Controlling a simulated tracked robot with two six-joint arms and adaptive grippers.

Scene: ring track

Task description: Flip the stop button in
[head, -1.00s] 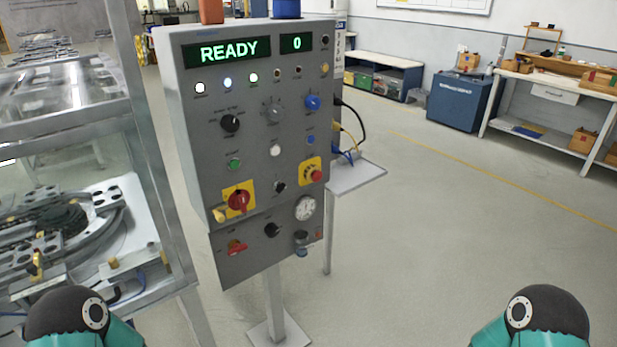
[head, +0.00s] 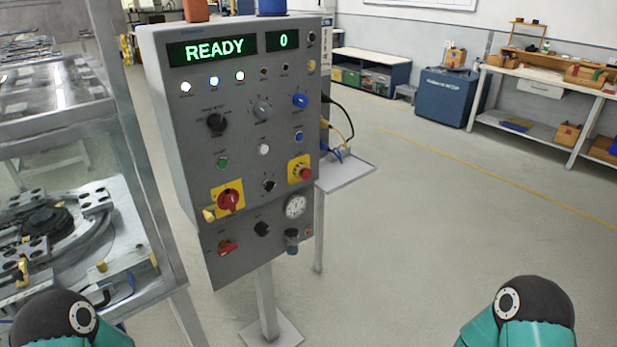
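A grey control panel (head: 185,140) stands on a post left of the middle in the head view. Its displays read READY and 0. The red stop button (head: 305,173) sits on a yellow plate at the panel's lower right. A red rotary switch (head: 229,200) on another yellow plate is at the lower left. A green button (head: 222,163), a white button and several knobs lie between and above them. Only rounded dark and teal parts of my two arms show at the bottom corners, well apart from the panel. Neither gripper is in view.
A glass-walled machine frame (head: 130,130) with a ring track (head: 65,225) stands close to the panel's left. A small shelf (head: 345,173) with cables juts out at its right. A blue cabinet (head: 444,97) and workbench (head: 540,85) stand far right. The floor in front right is clear.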

